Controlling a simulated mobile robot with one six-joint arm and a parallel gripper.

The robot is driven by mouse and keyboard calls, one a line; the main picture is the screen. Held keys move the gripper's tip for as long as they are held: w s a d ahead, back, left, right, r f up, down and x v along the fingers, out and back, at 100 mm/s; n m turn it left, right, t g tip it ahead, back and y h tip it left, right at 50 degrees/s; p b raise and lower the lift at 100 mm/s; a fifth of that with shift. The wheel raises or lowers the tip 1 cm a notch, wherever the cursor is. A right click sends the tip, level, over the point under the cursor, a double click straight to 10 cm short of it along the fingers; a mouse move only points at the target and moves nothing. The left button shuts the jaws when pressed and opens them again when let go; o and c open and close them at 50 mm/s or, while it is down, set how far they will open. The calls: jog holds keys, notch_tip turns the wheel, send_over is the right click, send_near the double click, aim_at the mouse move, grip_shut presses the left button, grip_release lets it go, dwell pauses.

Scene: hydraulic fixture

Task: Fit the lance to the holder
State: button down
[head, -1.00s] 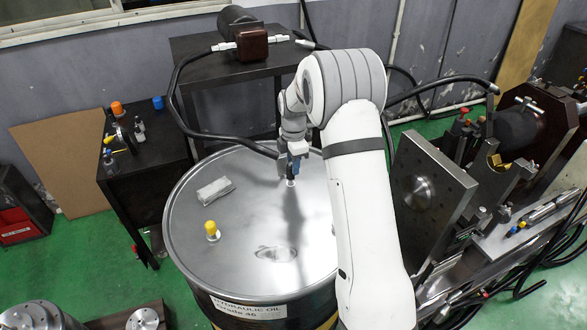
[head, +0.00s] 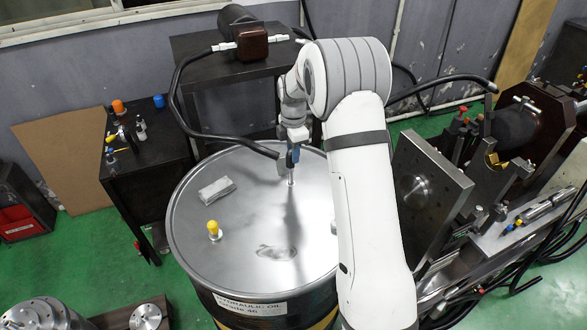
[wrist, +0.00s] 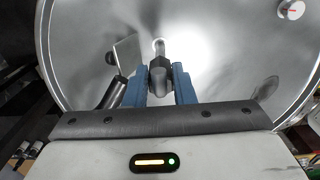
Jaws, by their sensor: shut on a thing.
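My gripper (head: 293,160) is over the far part of the drum lid. In the wrist view its two blue fingers (wrist: 160,84) are shut on a dark grey elbow fitting, which I take for the top of the lance (wrist: 160,72). A thin pale tube, the lance (head: 291,176), runs down from the fingers to a small light ring (wrist: 158,43) in the lid. How deep its lower end sits is hidden. A black hose (wrist: 112,92) ends beside the left finger. I cannot tell for sure which part is the holder.
The drum lid (head: 240,170) carries a yellow-capped fitting (head: 214,230) and a pale flat block (head: 216,189). The black hose (head: 180,75) arches from the pump (head: 250,42) on the back table. A heavy metal fixture (head: 425,195) stands at the right.

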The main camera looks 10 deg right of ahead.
jog(key=shift+r+p, duration=1.35)
jog(key=shift+r, duration=1.2)
jog(key=c, duration=1.8)
grip_release()
jog(key=c, duration=0.4)
jog(key=c, duration=2.2)
grip_release()
